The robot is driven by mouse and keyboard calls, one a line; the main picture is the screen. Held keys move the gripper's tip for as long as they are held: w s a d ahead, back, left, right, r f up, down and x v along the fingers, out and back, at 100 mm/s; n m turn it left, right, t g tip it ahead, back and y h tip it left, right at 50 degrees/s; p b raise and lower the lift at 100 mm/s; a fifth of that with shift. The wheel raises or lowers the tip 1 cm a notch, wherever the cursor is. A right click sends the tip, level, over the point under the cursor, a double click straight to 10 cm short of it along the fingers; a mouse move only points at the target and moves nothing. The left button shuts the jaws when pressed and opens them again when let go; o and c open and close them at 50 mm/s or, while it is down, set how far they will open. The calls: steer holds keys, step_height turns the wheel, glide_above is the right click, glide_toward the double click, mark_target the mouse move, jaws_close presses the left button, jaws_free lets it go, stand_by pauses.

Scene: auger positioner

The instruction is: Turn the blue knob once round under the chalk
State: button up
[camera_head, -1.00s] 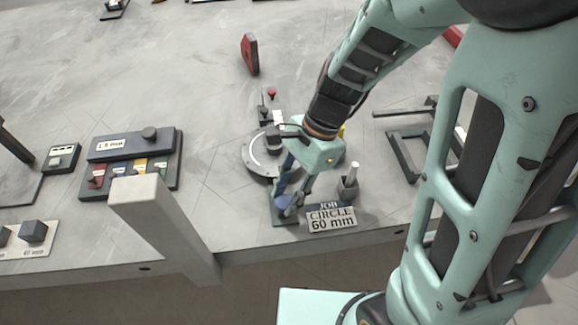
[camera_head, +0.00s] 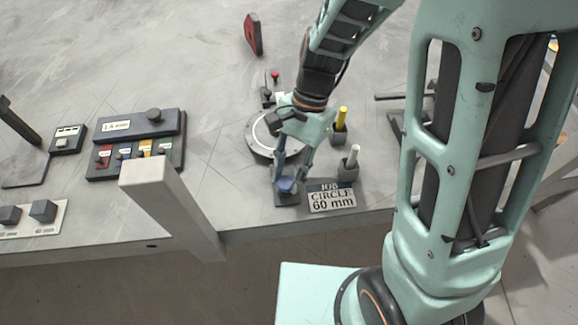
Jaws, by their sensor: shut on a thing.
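The blue knob (camera_head: 287,186) sits on a small dark base (camera_head: 288,200) near the table's front edge in the head view. My gripper (camera_head: 289,182) points down and is shut on the knob, its fingers partly hiding it. Behind it is a round grey plate with a pale ring (camera_head: 258,138), partly covered by my gripper. A yellow stick (camera_head: 342,114) and a white stick (camera_head: 353,153) stand in small grey holders to the right. I cannot tell which piece is the chalk that is meant; the space over the plate is partly hidden.
A sign reading "JOB CIRCLE 60 mm" (camera_head: 332,197) stands just right of the knob. A dark box with a display and coloured switches (camera_head: 138,138) is at left. A pale post (camera_head: 160,190) rises at the front edge. A red piece (camera_head: 252,35) stands farther back.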

steer(key=n, duration=0.2)
steer(key=n+h+p, duration=0.1)
steer(key=shift+a+r+n+g, duration=0.1)
steer(key=shift+a+n+g, duration=0.1)
steer(key=shift+n+g, duration=0.15)
steer(key=n+h+p, duration=0.1)
steer(key=n+h, duration=0.1)
steer(key=n, duration=0.2)
steer(key=shift+a, duration=0.1)
steer(key=shift+n+p, duration=0.3)
steer(key=shift+n, duration=0.05)
steer(key=o, duration=1.1)
steer(key=shift+o, duration=0.2)
steer(key=shift+w, duration=0.1)
steer(key=v, duration=1.1)
steer(key=shift+a+r, duration=0.2)
steer(key=shift+r, duration=0.2)
